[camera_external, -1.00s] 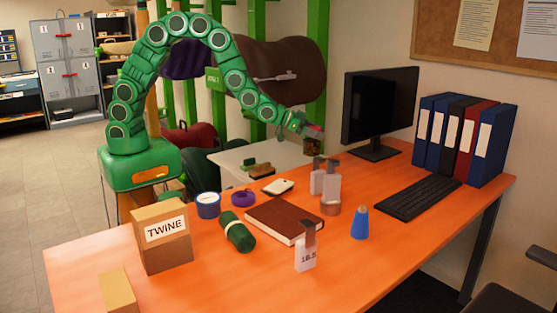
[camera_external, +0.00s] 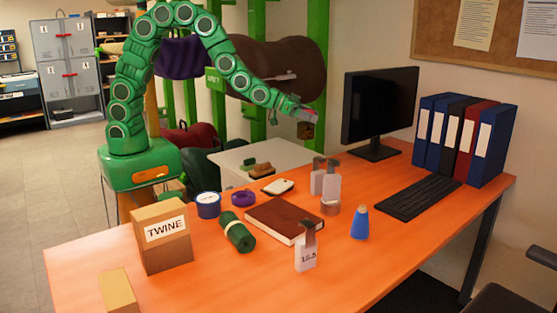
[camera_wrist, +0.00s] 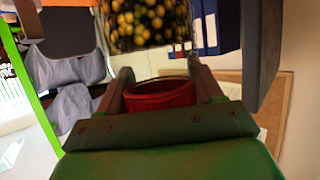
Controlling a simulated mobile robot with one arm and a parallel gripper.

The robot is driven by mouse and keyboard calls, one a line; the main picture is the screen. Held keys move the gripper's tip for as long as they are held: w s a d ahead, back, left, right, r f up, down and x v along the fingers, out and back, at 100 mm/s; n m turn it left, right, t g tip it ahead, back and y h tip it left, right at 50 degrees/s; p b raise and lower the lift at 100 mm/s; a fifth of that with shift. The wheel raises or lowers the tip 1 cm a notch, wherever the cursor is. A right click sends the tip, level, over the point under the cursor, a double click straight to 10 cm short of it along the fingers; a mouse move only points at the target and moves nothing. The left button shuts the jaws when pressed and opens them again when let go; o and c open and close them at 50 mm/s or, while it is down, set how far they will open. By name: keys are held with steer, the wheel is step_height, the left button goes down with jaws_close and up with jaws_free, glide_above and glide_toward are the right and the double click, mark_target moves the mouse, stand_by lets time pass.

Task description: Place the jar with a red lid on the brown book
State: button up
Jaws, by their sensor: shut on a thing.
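My gripper (camera_external: 304,112) is shut on the jar with a red lid (camera_external: 306,131), in the air beyond the desk's far edge, left of the monitor. In the wrist view my gripper's fingers (camera_wrist: 160,88) are on either side of the red lid (camera_wrist: 160,96). The jar's clear body (camera_wrist: 145,22), full of small yellowish round things, extends away from the lid. The brown book (camera_external: 283,219) lies flat on the orange desk, nearer the camera than the jar and lower. Its visible cover is bare. A white tag bottle stands at its front right corner.
The tag bottle (camera_external: 306,254) and others (camera_external: 331,186) stand around the book, with a blue cone-shaped bottle (camera_external: 360,224) to the right. A green roll (camera_external: 238,232), purple tape (camera_external: 243,198) and white device (camera_external: 278,187) lie left and behind. The monitor (camera_external: 378,108) stands near the jar.

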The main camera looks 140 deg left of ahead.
steer(key=w+d, duration=0.9)
steer(key=d, duration=0.4)
steer(key=w+d, duration=0.9)
steer(key=d, duration=0.4)
steer(key=shift+a+f, duration=0.15)
steer(key=shift+f, duration=2.35)
steer(key=shift+a+f, duration=0.15)
steer(key=shift+f, duration=2.4)
steer(key=shift+a+f, duration=0.15)
steer(key=shift+f, duration=2.35)
steer(key=shift+f, duration=0.1)
steer(key=o, duration=1.5)
steer(key=shift+s+d+r, duration=0.2)
steer(key=v, duration=1.1)
steer(key=shift+s+d+r, duration=0.1)
steer(key=shift+s+d, duration=0.05)
steer(key=shift+s, duration=0.1)
